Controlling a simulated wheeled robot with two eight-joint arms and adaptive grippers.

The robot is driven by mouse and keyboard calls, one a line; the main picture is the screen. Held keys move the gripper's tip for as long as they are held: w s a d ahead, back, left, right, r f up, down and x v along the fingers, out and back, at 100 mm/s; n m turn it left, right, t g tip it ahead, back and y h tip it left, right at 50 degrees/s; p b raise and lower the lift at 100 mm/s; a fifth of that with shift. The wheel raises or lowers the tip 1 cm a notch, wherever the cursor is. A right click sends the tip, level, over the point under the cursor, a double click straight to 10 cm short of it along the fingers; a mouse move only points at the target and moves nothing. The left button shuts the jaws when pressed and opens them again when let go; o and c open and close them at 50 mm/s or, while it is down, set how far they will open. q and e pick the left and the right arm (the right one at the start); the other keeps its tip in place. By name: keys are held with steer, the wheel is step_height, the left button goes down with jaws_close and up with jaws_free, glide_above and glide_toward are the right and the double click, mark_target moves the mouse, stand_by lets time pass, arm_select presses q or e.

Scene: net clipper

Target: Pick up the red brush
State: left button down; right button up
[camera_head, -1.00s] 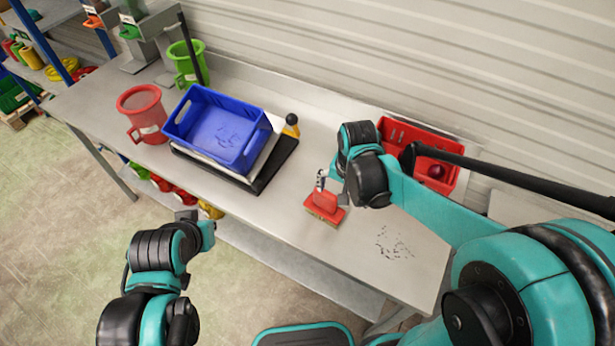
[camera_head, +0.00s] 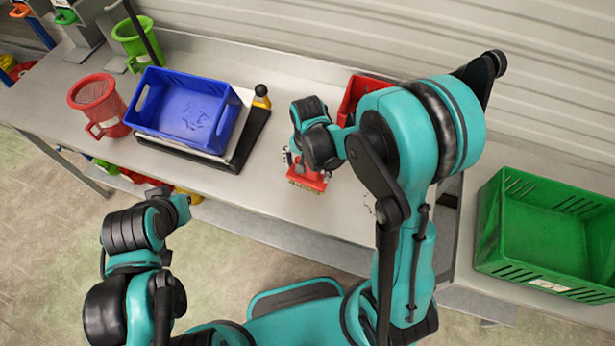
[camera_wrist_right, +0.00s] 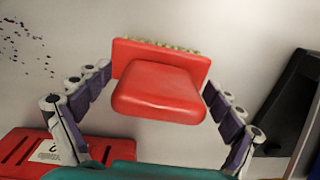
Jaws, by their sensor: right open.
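The red brush (camera_head: 309,178) lies on the grey metal table near its front edge, its pale bristles along one side. In the right wrist view the brush (camera_wrist_right: 158,95) sits between the two fingers of my right gripper (camera_wrist_right: 155,105), with a gap visible on each side. My right gripper (camera_head: 303,165) is open at the brush, partly hidden by its own wrist in the head view. My left arm hangs in front of the table, and its gripper (camera_head: 183,203) is away from the brush; its fingers do not show clearly.
A blue crate (camera_head: 148,100) stands on a dark-edged scale left of the brush, with a yellow-and-black bottle (camera_head: 261,97) behind. A red crate (camera_head: 352,98) is partly hidden by my right arm. A green crate (camera_head: 497,235) stands at right; a red bucket (camera_head: 88,115) at left.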

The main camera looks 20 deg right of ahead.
steer(key=shift+c, duration=0.4)
steer(key=c, duration=1.4)
steer(key=shift+r, duration=0.5)
steer(key=r, duration=0.2)
steer(key=r+p, duration=0.1)
steer(key=r, duration=0.1)
steer(key=shift+s+d, duration=0.2)
steer(key=shift+d, duration=0.2)
steer(key=s+d+r, duration=0.1)
steer(key=d+r, duration=0.1)
steer(key=d, duration=0.1)
steer(key=s+d+r+p, duration=0.1)
steer(key=s+d+r, duration=0.1)
steer(key=d, duration=0.1)
steer(key=s+d+r+p, duration=0.1)
steer(key=s+d+r, duration=0.1)
steer(key=d, duration=0.1)
steer(key=shift+d, duration=0.3)
